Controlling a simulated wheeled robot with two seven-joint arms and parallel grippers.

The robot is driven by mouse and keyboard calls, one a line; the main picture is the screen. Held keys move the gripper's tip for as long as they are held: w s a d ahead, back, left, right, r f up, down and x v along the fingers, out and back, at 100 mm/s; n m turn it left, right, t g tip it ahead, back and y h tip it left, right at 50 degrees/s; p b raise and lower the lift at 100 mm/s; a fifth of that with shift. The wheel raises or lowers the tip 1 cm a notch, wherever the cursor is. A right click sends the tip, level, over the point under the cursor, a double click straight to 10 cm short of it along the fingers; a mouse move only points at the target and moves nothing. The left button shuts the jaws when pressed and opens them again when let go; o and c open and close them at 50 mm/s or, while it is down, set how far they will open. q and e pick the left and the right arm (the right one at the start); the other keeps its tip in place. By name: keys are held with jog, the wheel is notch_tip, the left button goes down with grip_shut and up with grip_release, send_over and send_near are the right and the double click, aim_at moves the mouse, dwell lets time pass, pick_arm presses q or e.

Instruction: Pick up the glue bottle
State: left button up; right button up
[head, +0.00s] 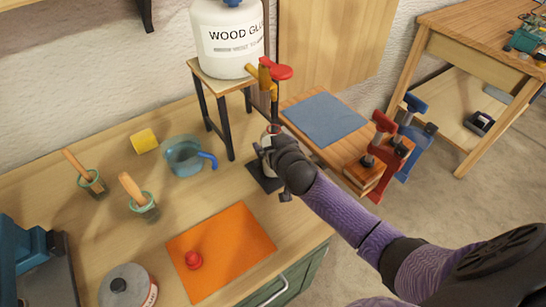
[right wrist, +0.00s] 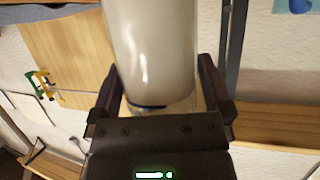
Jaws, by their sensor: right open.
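A pale, whitish bottle (right wrist: 152,45) stands between the two fingers of my right gripper (right wrist: 160,80) in the right wrist view. The fingers are apart, one on each side of it; I cannot tell whether either touches. In the head view the right gripper (head: 270,153) is at the bench's right part, above a small dark mat (head: 264,178), and hides most of the bottle. A large white jug (head: 228,42) labelled wood glue stands on a small raised stand (head: 206,86) behind. My left gripper is not in view.
A blue sheet (head: 325,118) and red and blue clamps (head: 383,125) are to the right. A teal pot (head: 183,158), brush pots and an orange mat (head: 222,250) lie left and in front.

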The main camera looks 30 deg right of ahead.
jog(key=c, duration=1.3)
jog(key=shift+o, duration=0.2)
jog(key=shift+r, duration=0.15)
